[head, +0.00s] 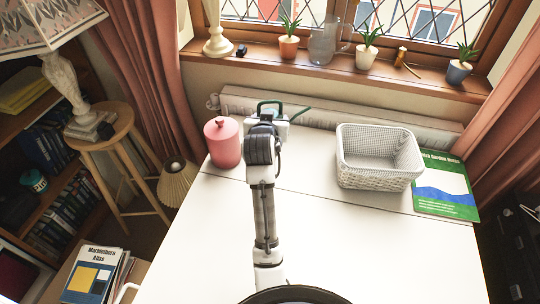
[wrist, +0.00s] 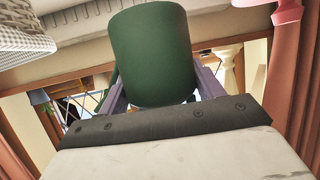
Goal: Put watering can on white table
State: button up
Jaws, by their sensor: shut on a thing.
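A dark green watering can (wrist: 150,55) fills the upper middle of the wrist view, between the two fingers of my gripper (wrist: 158,92), which is shut on it. In the head view, my gripper (head: 268,112) is at the far side of the white table (head: 350,245). The green handle (head: 270,102) and thin spout (head: 299,114) of the can show there, partly hidden by my arm. I cannot tell whether the can touches the table top or hangs just above it.
A pink lidded canister (head: 222,143) stands left of my gripper. A white woven basket (head: 378,165) and a green-and-blue book (head: 443,188) lie to the right. A radiator (head: 330,110) and a sill with potted plants (head: 289,47) are behind. The table's front is clear.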

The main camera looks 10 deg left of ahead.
notch_tip(320, 180, down, 15)
jog(key=shift+r+p, duration=0.1)
jog(key=shift+p, duration=0.85)
jog(key=shift+f, duration=0.25)
jog(key=o, duration=1.3)
jog(key=shift+c, duration=0.2)
jog(key=shift+r, duration=0.25)
jog(key=p+v, duration=0.3)
jog(key=v, duration=0.9)
jog(key=shift+p, duration=0.3)
jog(key=shift+f, duration=0.15)
